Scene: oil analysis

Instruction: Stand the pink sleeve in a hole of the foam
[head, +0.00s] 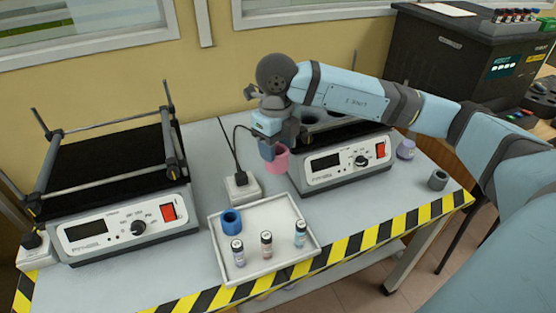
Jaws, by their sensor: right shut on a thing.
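The pink sleeve (282,163) is in the jaws of my right gripper (269,150), upright as far as I can see. The gripper points down and hides part of the sleeve. The sleeve shows at the left front corner of the right shaker (335,172), in front of the foam's edge in the picture; its exact height is unclear. The black foam (346,128) lies on top of that shaker. Dark round holes show in it, and my right arm covers much of it. My left gripper is not in view.
A white tray (270,268) at the front holds a blue sleeve (231,221) and three vials. A second shaker (110,190) stands left. A purple-labelled vial (405,149) and a grey sleeve (438,180) stand at the right. A power socket (242,187) is behind the tray.

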